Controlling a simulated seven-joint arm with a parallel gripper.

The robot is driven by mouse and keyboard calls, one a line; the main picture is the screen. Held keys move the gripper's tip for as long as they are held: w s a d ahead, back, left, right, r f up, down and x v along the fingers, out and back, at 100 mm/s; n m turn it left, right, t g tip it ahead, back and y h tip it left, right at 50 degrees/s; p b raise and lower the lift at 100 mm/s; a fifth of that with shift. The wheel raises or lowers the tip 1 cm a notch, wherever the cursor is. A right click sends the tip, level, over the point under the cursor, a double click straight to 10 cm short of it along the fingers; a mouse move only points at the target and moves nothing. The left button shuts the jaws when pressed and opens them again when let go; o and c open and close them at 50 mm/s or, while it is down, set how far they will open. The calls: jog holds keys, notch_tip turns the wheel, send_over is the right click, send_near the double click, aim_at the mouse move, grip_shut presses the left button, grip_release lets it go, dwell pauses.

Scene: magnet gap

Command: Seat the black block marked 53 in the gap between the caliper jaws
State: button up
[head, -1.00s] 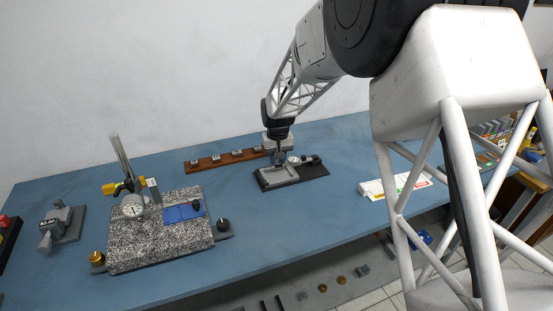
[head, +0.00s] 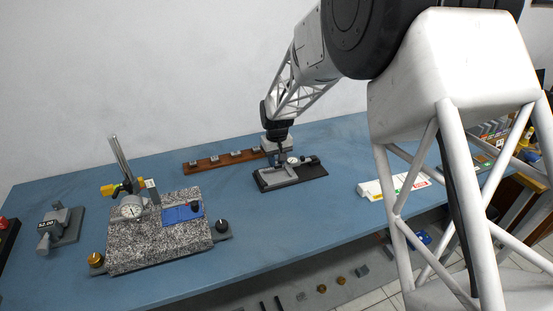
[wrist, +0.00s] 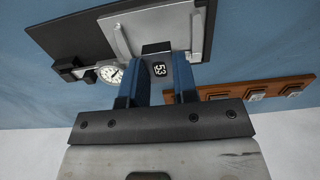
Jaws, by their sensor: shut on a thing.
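My gripper (wrist: 160,85) points down at the back of the blue bench, its two blue fingers shut on the black block marked 53 (wrist: 155,48). The white 53 label faces the wrist camera between the fingers. The silver caliper frame (wrist: 160,24) lies on a dark base plate, with one jaw (wrist: 121,37) left of the block and the other (wrist: 197,35) to its right in the wrist view. The block overlaps the open side of the frame there; its height over the gap cannot be told. In the head view my gripper (head: 281,157) is over the caliper (head: 274,178).
A dial (wrist: 111,73) sits beside the caliper. A brown rack (head: 215,163) with several blocks stands behind and left. A granite plate (head: 160,245) with a gauge stand is at the left front. A white tray (head: 372,189) lies right. Bench between plate and caliper is clear.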

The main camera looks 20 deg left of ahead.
aim_at(277, 177)
jog(key=shift+f, duration=2.5)
jog(key=shift+f, duration=0.25)
jog(key=o, duration=1)
jog(key=shift+c, duration=0.2)
jog(key=c, duration=0.5)
jog(key=shift+c, duration=0.2)
jog(key=shift+r, duration=0.1)
jog(key=shift+r, duration=2.15)
jog(key=shift+o, duration=0.2)
jog(key=o, duration=0.5)
